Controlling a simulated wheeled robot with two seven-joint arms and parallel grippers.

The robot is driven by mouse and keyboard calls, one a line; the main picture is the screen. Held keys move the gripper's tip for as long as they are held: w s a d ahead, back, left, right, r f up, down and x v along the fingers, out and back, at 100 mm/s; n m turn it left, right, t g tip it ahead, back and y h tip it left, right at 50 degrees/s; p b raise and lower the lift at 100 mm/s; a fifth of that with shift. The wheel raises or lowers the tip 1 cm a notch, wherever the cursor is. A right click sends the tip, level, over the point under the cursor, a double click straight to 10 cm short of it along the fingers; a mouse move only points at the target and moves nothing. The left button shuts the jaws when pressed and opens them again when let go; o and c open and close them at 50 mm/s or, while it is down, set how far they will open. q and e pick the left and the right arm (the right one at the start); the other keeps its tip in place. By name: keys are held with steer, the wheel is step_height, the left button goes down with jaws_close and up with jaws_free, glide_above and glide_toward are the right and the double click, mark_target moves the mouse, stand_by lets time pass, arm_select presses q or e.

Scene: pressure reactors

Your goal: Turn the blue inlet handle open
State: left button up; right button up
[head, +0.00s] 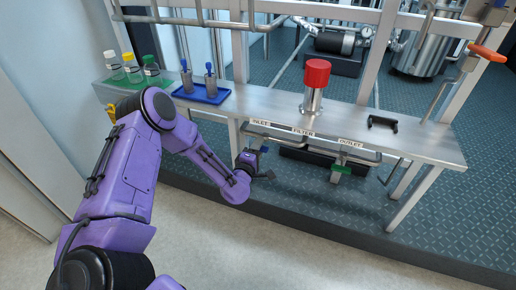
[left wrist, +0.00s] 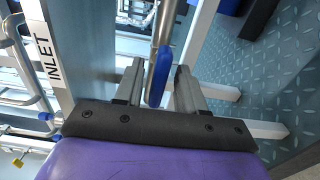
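The blue inlet handle (head: 264,149) is on the pipe below the table edge, close to the INLET label (head: 260,123). In the left wrist view the blue handle (left wrist: 161,76) reaches down between the two grey fingers. My left gripper (head: 262,167) is at the handle, and its fingers (left wrist: 160,68) are apart with a gap showing on each side of the blue handle. In the head view my gripper partly hides the handle. My right gripper is not in view.
A green outlet handle (head: 341,169) is to the right under the table. A red-capped filter (head: 316,80), a black bracket (head: 382,122), a blue tray (head: 202,93) with two metal vessels and several bottles stand on the metal table (head: 430,146). Pipes and table legs surround my gripper.

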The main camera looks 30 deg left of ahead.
arm_select(q)
steer(key=p+v, duration=0.1)
steer(key=v, duration=0.9)
steer(key=shift+s+p, duration=0.2)
steer(key=shift+p, duration=0.1)
steer(key=shift+d, duration=0.15)
